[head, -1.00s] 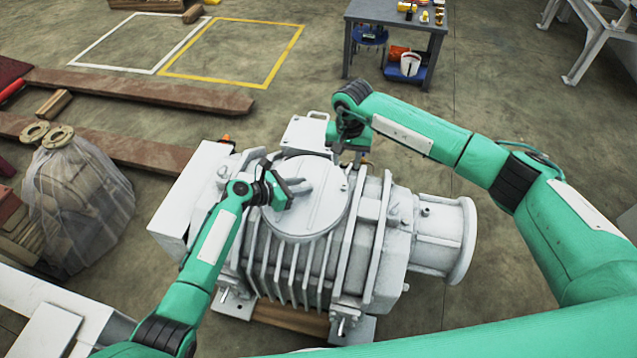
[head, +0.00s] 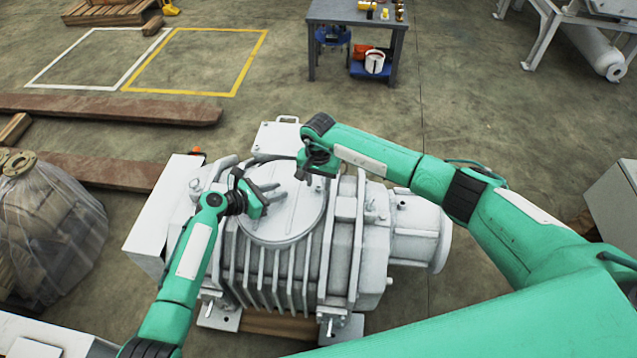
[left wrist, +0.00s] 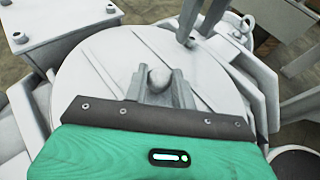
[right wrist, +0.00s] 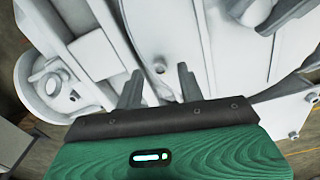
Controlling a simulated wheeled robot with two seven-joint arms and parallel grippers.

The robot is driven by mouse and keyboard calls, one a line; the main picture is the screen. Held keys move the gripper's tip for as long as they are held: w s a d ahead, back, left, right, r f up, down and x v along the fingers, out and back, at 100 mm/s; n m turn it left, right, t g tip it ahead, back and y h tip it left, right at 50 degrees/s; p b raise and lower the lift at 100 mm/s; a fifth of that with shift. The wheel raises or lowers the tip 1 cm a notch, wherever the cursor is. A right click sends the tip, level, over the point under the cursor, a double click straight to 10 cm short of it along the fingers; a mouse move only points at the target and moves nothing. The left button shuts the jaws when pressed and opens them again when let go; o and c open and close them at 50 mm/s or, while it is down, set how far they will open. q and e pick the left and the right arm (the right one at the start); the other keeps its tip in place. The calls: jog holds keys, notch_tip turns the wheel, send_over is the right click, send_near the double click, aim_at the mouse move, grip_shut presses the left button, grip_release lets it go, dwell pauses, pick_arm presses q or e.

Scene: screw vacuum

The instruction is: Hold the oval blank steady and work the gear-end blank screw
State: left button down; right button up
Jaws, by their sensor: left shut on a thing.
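The oval blank (head: 285,222) is the pale round cover on top of the white machine. My left gripper (left wrist: 157,77) is shut on a rounded knob (left wrist: 158,79) that rises from the cover. My right gripper (right wrist: 160,70) is open over the cover's right edge, with fingers apart and nothing between the tips. A small round screw head (right wrist: 159,66) shows on the pale surface just beyond and between these fingertips; I cannot tell if it is the gear-end blank screw. In the head view my right wrist hides its fingertips. The left wrist view shows the right fingers close by, at the top.
The ribbed machine body (head: 270,285) has a flanged cylinder (head: 420,235) at its right and a box (head: 160,215) at its left. A tool table (head: 355,12) stands behind. A wrapped load (head: 45,230) stands at left.

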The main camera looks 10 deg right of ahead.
jog(key=shift+f, duration=0.55)
grip_shut()
jog(key=shift+m, duration=0.3)
